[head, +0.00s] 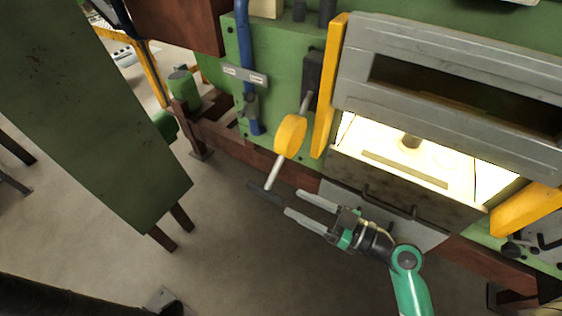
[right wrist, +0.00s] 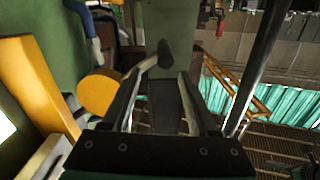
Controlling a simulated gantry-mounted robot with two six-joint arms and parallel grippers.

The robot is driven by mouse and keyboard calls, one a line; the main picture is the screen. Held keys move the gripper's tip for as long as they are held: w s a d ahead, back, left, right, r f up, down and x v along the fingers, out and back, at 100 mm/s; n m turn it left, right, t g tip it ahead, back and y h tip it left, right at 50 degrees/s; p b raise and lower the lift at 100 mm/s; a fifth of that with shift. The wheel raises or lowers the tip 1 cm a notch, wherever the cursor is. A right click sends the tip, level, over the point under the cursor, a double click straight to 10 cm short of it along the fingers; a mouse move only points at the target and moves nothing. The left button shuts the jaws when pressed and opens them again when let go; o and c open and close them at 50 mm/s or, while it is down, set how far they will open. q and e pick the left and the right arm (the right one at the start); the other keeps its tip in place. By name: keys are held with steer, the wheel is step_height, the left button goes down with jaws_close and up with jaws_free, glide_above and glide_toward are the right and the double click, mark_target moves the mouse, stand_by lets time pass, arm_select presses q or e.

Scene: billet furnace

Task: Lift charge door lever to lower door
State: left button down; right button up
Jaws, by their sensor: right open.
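The charge door lever has a yellow hub (head: 291,135) on the green furnace front and a bare metal rod (head: 274,175) slanting down to a dark handle grip (head: 262,190). The grey charge door (head: 350,80) stands above a glowing opening. My right gripper (head: 292,201) is open at the lever's low end, its fingers pointing at the grip from the right. My left gripper is out of view.
Yellow guide bars (head: 328,90) flank the door. A blue pipe (head: 243,60) runs down the green panel left of the lever. A large green cabinet (head: 90,110) stands at the left. The floor (head: 225,235) below the lever is clear.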

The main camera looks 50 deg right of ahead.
mark_target(268, 195)
steer(key=shift+m, duration=0.4)
steer(key=w, duration=0.3)
steer(key=w+a, duration=0.1)
steer(key=w, duration=0.3)
steer(key=w+a+f+p, duration=0.1)
steer(key=w, duration=0.2)
steer(key=shift+w+f, duration=0.1)
steer(key=shift+w, duration=0.05)
jaws_close()
stand_by(1.0)
